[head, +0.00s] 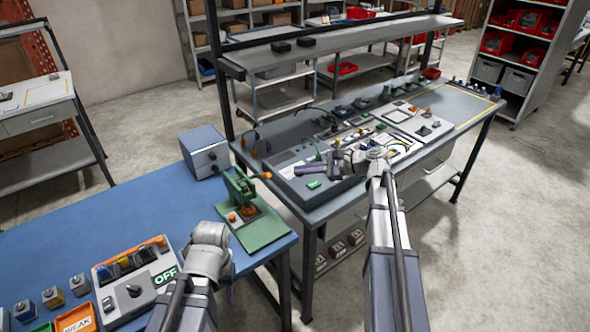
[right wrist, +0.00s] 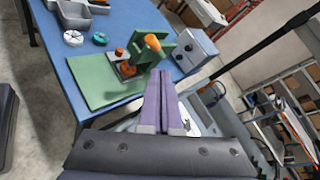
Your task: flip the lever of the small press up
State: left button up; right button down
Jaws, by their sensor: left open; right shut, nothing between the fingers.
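The small green press (head: 238,187) stands on a green base plate (head: 268,231) at the right end of the blue table. It also shows in the right wrist view (right wrist: 142,54), with an orange-ended handle (right wrist: 152,42) sticking out and other orange parts lower down. I cannot tell the lever's exact angle. My right gripper (head: 303,167) is shut and empty, apart from the press, above the grey bench's near end; its purple fingers (right wrist: 162,74) point toward the press in the right wrist view. My left gripper (head: 229,291) is open beside the table's front edge, mostly hidden by its wrist.
A grey-blue box (head: 203,152) stands behind the press. A control panel marked OFF (head: 135,285) and several small blocks lie to the left. The grey bench (head: 455,108) with trays and parts lies to the right, across a gap. The blue table's middle is clear.

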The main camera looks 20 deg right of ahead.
pick_arm(q)
jog(key=r+p, duration=0.2)
jog(key=shift+a+r, duration=0.3)
jog(key=shift+a, duration=0.05)
pick_arm(e)
jog(key=v, duration=0.7)
jog(key=shift+r, duration=0.2)
jog(key=shift+s+a, duration=0.1)
jog(key=s+a+f+n+g+h, duration=0.2)
jog(key=s+a+f+n+g, duration=0.15)
jog(key=a, duration=0.45)
jog(key=s+a+f+n+g+h, duration=0.1)
jog(key=s+a+f+n+g, duration=0.15)
jog(key=a+f+n, duration=0.4)
jog(key=s+a+f+n+h, duration=0.2)
jog(key=s+a+n+h, duration=0.2)
jog(key=s+n+h, duration=0.1)
jog(key=s+a+f+n+g+h, duration=0.1)
jog(key=s+a+n+h, duration=0.4)
jog(key=s, duration=0.5)
jog(key=shift+f+n+g, duration=0.3)
jog(key=shift+f+n, duration=0.35)
jog(key=shift+n, duration=0.45)
